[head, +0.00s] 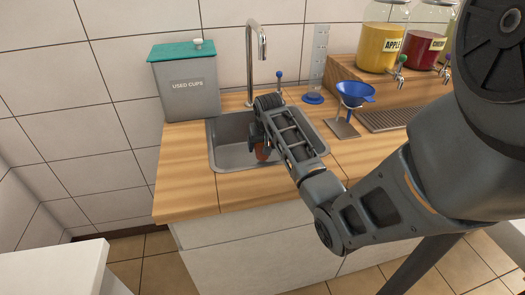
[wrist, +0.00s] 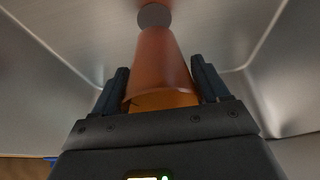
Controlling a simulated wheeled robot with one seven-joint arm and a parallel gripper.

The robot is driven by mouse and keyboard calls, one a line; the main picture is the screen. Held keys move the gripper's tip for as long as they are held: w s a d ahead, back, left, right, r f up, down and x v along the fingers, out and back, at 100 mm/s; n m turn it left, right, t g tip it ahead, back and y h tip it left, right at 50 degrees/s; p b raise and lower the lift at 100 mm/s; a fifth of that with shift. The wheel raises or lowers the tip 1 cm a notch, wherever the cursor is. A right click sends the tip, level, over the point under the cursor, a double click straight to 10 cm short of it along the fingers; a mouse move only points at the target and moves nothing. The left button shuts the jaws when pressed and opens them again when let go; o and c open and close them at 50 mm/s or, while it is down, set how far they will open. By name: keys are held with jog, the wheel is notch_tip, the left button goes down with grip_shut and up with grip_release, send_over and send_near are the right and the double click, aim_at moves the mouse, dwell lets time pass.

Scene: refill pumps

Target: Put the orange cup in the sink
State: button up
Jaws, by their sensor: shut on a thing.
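The orange cup (wrist: 163,68) is between the two fingers of my gripper (wrist: 162,88) in the wrist view, and the gripper is shut on it. In that view the cup's narrow end points away from me toward the grey metal of the sink (wrist: 60,95), over a dark round spot that may be the drain. In the head view a small part of the cup (head: 262,153) shows below my gripper, inside the sink (head: 226,150). My arm hides most of the cup and part of the basin. I cannot tell whether the cup touches the sink bottom.
A grey used-cups bin (head: 188,90) with a teal lid stands left behind the sink. A tall faucet (head: 250,60) rises at the back. A blue funnel (head: 356,93) on a stand and juice jars (head: 382,38) are to the right. The wooden counter (head: 185,180) is clear at front left.

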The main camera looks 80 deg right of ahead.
jog(key=shift+f, duration=1.35)
jog(key=shift+f, duration=0.15)
jog(key=o, duration=1.1)
jog(key=v, duration=1.2)
jog(key=shift+r, duration=0.2)
